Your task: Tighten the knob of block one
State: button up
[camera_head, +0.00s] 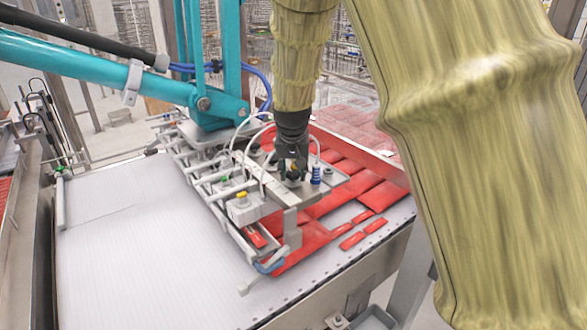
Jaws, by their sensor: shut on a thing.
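The vacuum picker frame (268,183), a silver plate with rails, hangs over the belt. My gripper (292,172) points down at its right part, shut on a small dark knob that its fingers mostly hide. The block under that knob is also largely covered. A blue ribbed fitting (315,176) stands just right of my fingers. A block with a yellow knob (241,195) sits to the front left, and a green knob (224,181) lies behind it. I cannot read any block number.
A teal arm (110,70) with hoses comes in from the left to the picker. Red packs (345,195) lie under and right of it. The white belt (140,250) is clear on the left. Thin white tubes loop close around my gripper.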

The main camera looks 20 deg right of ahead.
jog(key=shift+w+r, duration=0.1)
jog(key=shift+r, duration=0.05)
jog(key=shift+c, duration=0.2)
jog(key=o, duration=1)
jog(key=shift+o, duration=0.2)
jog(key=v, duration=1.1)
jog(key=shift+r, duration=0.35)
jog(key=shift+a, duration=0.1)
jog(key=shift+f, duration=0.1)
